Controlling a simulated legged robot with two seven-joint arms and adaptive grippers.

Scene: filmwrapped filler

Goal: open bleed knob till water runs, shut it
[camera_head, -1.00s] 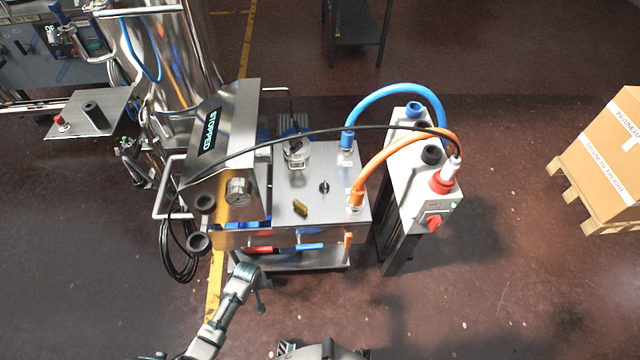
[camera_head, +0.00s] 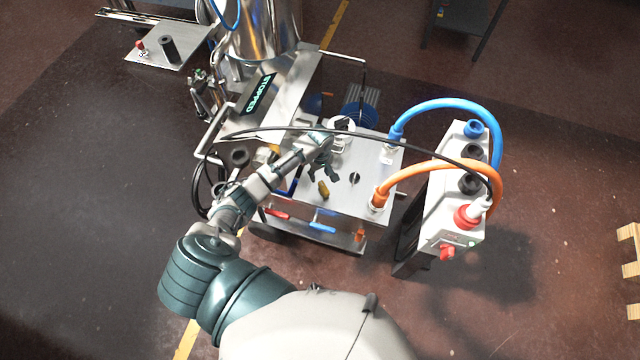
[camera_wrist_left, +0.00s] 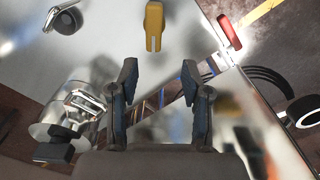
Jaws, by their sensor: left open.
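My left gripper (camera_head: 323,174) reaches over the steel top plate (camera_head: 378,155) of the wheeled unit, open and empty. In the left wrist view its two fingers (camera_wrist_left: 159,72) stand apart. A yellow lever (camera_head: 323,188) lies on the plate just in front of the gripper; it also shows in the wrist view (camera_wrist_left: 153,25), beyond the fingertips. A small dark knob (camera_head: 355,178) stands right of it, seen at the wrist view's upper left (camera_wrist_left: 66,20). I cannot tell which part is the bleed knob. My right gripper is out of view.
Blue (camera_head: 450,103) and orange (camera_head: 440,168) hoses join the plate to a grey box (camera_head: 447,222) at the right. A black cable (camera_head: 400,136) arches across. A panel (camera_head: 258,93) reads STOPPED. Red (camera_head: 278,213) and blue (camera_head: 322,228) handles stick out at the front.

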